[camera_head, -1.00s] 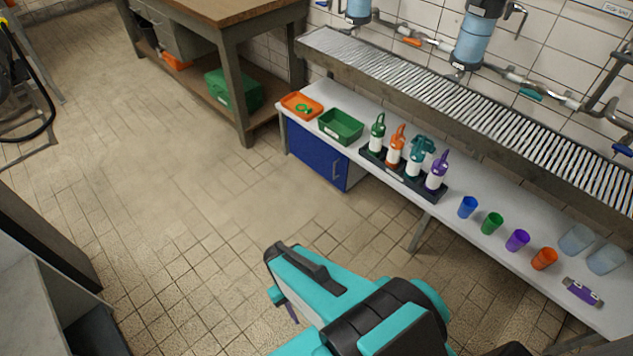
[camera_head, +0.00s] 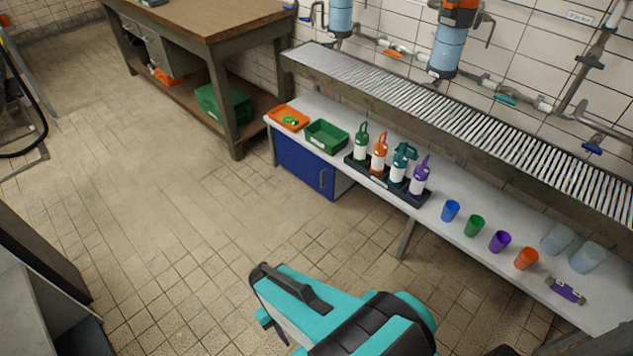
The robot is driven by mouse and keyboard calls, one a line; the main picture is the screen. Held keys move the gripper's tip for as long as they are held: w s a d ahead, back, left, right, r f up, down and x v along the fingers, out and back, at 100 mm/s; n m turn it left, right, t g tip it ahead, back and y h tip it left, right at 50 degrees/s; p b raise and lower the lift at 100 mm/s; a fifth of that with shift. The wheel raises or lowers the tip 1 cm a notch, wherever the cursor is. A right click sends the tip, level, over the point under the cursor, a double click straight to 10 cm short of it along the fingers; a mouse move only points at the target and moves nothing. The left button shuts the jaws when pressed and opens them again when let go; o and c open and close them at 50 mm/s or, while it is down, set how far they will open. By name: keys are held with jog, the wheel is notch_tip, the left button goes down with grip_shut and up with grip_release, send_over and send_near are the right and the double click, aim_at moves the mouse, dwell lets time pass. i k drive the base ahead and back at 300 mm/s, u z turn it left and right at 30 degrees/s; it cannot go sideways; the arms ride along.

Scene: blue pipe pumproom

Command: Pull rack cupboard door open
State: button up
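The cupboard is a blue-fronted box under the left end of the long white bench. Its blue door (camera_head: 302,167) looks shut, with a small metal handle (camera_head: 321,179) near its right edge. My arm, teal and black, comes in at the bottom centre, well short of the cupboard and apart from it. My gripper's fingers are not clearly visible; only a small dark part shows below the arm's left end, so its opening is hidden.
The white bench (camera_head: 435,213) carries an orange tray (camera_head: 289,118), a green bin (camera_head: 326,137), several bottles in a black rack and several cups. A brown table (camera_head: 215,18) stands at the upper left. Tiled floor (camera_head: 200,220) before the cupboard is clear.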

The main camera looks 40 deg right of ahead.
aim_at(318, 173)
jog(key=u, duration=0.25)
jog(key=i, duration=0.95)
